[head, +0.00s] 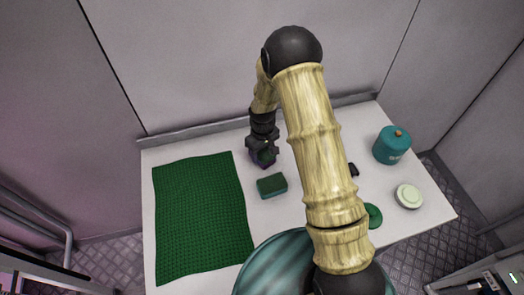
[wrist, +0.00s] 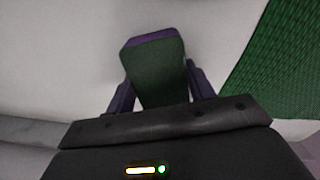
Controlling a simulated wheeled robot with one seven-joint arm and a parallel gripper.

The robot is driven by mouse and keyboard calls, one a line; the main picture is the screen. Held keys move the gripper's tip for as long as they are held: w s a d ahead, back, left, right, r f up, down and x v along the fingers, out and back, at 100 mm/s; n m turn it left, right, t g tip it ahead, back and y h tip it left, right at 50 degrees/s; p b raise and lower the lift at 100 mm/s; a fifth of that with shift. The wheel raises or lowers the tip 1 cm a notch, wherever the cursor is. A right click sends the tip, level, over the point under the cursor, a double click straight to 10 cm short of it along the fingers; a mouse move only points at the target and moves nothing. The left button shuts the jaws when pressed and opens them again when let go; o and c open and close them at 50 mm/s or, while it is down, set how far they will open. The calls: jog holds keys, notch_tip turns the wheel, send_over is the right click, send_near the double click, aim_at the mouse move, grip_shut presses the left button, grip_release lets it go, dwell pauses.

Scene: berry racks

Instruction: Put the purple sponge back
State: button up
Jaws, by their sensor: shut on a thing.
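The purple sponge (wrist: 155,62) is between the two fingers of my gripper (wrist: 161,90) in the wrist view. It has a dark green face and a purple edge. In the head view my gripper (head: 262,149) is over the back middle of the white table, and a little of the purple sponge (head: 265,159) shows under it. My gripper is shut on the sponge. I cannot tell whether the sponge touches the table.
A teal sponge with a green top (head: 272,186) lies just in front of my gripper. A green mat (head: 200,215) covers the table's left side. A teal canister (head: 392,145) and a round pale-topped item (head: 409,196) stand at the right. My arm hides part of the table (head: 285,215).

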aim_at(262, 152)
jog(key=shift+f, duration=0.2)
jog(key=o, duration=0.9)
jog(key=shift+r, duration=0.1)
jog(key=shift+o, duration=0.2)
notch_tip(262, 152, up, 12)
jog(key=b, duration=0.2)
jog(key=shift+r, duration=0.15)
